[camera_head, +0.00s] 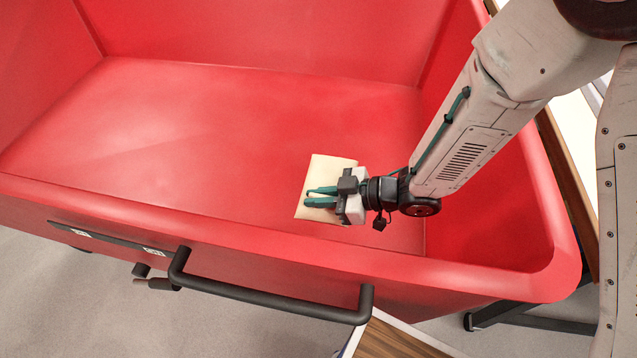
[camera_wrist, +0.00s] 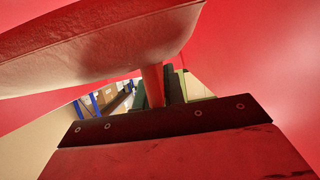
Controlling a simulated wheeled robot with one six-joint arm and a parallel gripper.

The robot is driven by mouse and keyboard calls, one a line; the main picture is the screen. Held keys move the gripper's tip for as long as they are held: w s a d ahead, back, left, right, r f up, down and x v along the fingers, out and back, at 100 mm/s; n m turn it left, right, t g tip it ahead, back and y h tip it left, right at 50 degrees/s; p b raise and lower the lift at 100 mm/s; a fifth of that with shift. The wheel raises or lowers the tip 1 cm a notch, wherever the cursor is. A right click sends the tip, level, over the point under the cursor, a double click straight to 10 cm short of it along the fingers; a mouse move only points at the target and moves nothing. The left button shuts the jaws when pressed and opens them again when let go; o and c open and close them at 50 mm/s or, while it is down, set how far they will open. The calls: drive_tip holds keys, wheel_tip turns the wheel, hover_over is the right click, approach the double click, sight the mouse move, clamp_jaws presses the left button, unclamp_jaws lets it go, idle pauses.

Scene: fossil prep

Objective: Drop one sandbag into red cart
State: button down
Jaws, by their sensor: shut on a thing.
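The red cart (camera_head: 180,120) is a large open tub that fills most of the head view, and its inside looks empty. My gripper (camera_head: 312,197) is shut on a cream sandbag (camera_head: 334,168), over the cart's opening near its front right. The bag also fills the upper left of the wrist view (camera_wrist: 100,45), tinted by red light. I cannot tell how high the bag is above the cart floor. The gripper's teal fingers lie across the bag.
A black handle (camera_head: 270,300) sticks out from the cart's front side. A wood-edged table corner (camera_head: 390,340) is below the cart at the bottom. Another wooden edge (camera_head: 565,180) runs along the cart's right side. The cart floor to the left of the bag is clear.

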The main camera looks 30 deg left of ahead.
wheel_tip(320, 180, down, 10)
drive_tip(key=shift+f, duration=0.2)
idle(0.3)
drive_tip(key=c, duration=1.4)
unclamp_jaws()
drive_tip(key=shift+d, duration=0.1)
drive_tip(key=v, duration=1.1)
drive_tip(key=shift+d, duration=0.2)
drive_tip(key=shift+w+r, duration=0.1)
drive_tip(key=shift+r, duration=0.1)
